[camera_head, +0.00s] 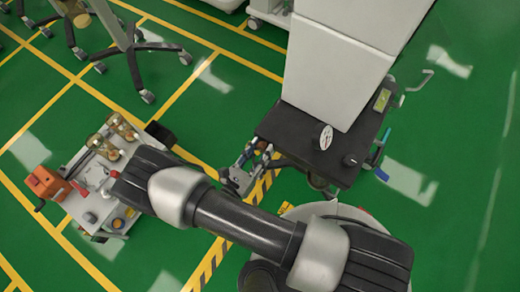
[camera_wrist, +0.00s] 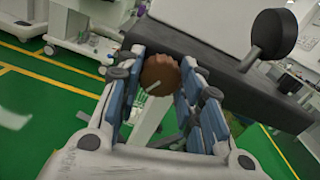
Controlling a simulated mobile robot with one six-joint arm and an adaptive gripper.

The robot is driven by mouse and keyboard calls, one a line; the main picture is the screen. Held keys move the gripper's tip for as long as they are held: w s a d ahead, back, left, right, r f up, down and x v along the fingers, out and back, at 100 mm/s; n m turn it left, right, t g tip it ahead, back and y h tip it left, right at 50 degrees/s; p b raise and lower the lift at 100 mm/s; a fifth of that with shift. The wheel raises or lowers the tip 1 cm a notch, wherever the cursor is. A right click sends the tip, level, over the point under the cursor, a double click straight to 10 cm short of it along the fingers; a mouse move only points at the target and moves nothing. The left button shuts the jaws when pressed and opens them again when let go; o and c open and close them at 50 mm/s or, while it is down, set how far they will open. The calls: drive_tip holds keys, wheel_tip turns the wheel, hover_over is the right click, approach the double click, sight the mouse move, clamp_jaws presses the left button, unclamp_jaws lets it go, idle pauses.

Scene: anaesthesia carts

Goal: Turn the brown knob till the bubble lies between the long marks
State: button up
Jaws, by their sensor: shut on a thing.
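The brown knob (camera_wrist: 161,76) shows in the wrist view as a ribbed disc with a pale line on its face, at the edge of a dark slab. My gripper (camera_wrist: 164,61) has its blue-padded fingers on either side of the knob and is shut on it. In the head view my gripper (camera_head: 254,161) is at the left edge of the black cart top (camera_head: 285,128), and the knob cannot be made out there. No bubble or long marks can be made out in either view.
A tall white cabinet (camera_head: 335,65) rises behind. A cart with brass fittings and an orange unit (camera_head: 46,182) stands at left. Green floor is clear at right.

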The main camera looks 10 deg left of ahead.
drive_tip(key=n+b, duration=0.1)
drive_tip(key=n, duration=0.4)
drive_tip(key=o, duration=1.1)
drive_tip(key=shift+c, duration=0.2)
drive_tip(key=v, duration=1.2)
